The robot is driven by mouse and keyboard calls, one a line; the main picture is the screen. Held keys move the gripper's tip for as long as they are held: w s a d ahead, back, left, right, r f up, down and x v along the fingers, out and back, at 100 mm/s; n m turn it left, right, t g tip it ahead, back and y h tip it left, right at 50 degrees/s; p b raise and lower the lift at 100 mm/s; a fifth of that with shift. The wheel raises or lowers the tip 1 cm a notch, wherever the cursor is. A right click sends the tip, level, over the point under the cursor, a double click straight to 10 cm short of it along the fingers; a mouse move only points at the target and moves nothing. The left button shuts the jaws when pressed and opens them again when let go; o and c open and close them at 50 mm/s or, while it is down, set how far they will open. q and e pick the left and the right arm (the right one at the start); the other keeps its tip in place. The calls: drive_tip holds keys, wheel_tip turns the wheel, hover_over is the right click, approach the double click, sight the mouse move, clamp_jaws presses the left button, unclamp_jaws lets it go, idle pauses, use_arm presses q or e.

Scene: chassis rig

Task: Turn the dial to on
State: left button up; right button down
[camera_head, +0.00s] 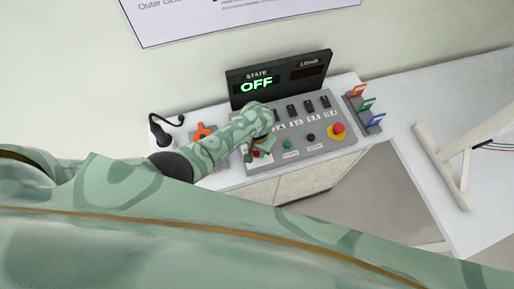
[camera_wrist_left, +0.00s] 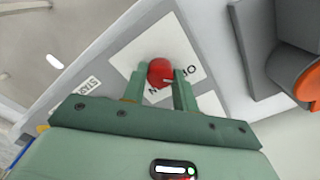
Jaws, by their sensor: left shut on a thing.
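The dial is a small red round knob (camera_wrist_left: 160,72) on a white label plate, with its lettering partly hidden. My left gripper (camera_wrist_left: 160,76) has its two green fingers shut on the dial from both sides. In the head view my left gripper (camera_head: 260,152) reaches down to the left front part of the grey control panel (camera_head: 318,143), and my arm hides most of the dial. The display (camera_head: 257,86) behind the panel reads STATE OFF in green. My right gripper is not in view.
A red emergency button (camera_head: 337,129) on a yellow base, a green button (camera_head: 287,144) and several black switches (camera_head: 308,106) sit on the panel. Coloured hooks (camera_head: 368,105) stand right of it. An orange-handled item (camera_head: 202,131) and a black cable (camera_head: 158,128) lie left.

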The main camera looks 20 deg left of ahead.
use_arm(q)
drive_tip(key=m+p, duration=0.1)
drive_tip(key=m, duration=0.2)
drive_tip(key=shift+r+m, duration=0.1)
drive_tip(key=shift+m, duration=0.2)
drive_tip(key=m+p, duration=0.1)
drive_tip(key=m, duration=0.3)
drive_tip(key=shift+m, duration=0.3)
drive_tip(key=m, duration=0.4)
drive_tip(key=shift+p, duration=0.4)
drive_tip(key=shift+s+m, duration=0.1)
drive_tip(key=shift+m, duration=2.4)
drive_tip(key=o, duration=1)
drive_tip(key=shift+c, duration=0.2)
